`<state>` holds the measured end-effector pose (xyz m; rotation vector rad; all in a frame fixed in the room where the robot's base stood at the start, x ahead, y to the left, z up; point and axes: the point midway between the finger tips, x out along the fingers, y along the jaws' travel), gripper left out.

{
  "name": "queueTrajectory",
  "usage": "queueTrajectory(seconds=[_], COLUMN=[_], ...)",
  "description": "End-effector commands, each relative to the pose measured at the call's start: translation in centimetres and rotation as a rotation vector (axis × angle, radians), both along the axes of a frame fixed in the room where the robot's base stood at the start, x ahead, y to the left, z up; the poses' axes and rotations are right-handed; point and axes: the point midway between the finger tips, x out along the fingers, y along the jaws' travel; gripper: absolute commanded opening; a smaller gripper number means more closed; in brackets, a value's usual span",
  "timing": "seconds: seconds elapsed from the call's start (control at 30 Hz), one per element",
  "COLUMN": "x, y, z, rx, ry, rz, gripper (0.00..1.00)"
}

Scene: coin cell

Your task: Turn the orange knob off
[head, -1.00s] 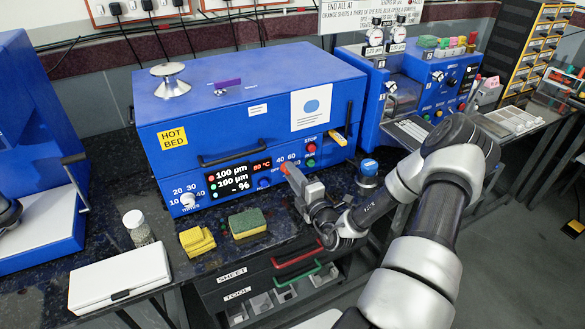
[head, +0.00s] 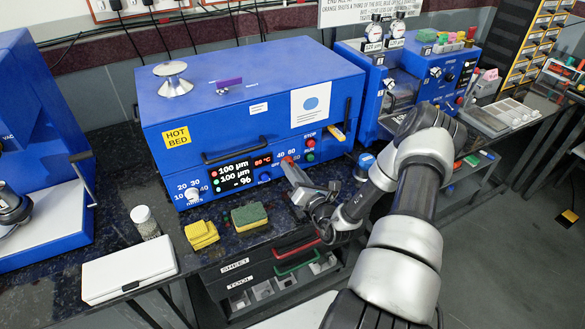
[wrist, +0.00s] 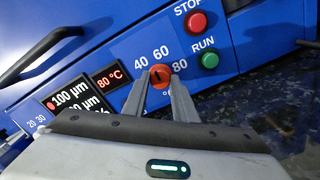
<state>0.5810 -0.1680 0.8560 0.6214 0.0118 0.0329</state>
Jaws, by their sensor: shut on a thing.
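The orange knob (wrist: 160,76) is a round dial with a dark pointer mark on the blue hot bed's front panel, below the numbers 40, 60 and 80. In the wrist view my gripper (wrist: 159,80) has one finger on each side of the knob and is shut on it. In the head view my gripper (head: 287,162) reaches the panel at the knob, and its fingers mostly hide the knob. The hot bed machine (head: 250,95) bears a small red display (wrist: 108,77) reading 80 °C. Part of the dial's scale is hidden by the fingers.
A red STOP button (wrist: 197,22) and a green RUN button (wrist: 209,60) sit close right of the knob. Sponges (head: 249,216), a jar (head: 145,222) and a white case (head: 128,272) lie on the bench to the left. A blue-capped container (head: 365,163) stands right of my gripper.

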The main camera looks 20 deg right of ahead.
Motion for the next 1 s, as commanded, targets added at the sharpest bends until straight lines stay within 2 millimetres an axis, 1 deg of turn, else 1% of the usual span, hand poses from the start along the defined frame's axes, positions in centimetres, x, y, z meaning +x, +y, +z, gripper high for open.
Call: queueTrajectory(seconds=[1.0], x=[0.1], y=[-0.08], z=[0.12], rx=[-0.968], ry=[-0.038], rz=[-0.002], gripper=[0.03])
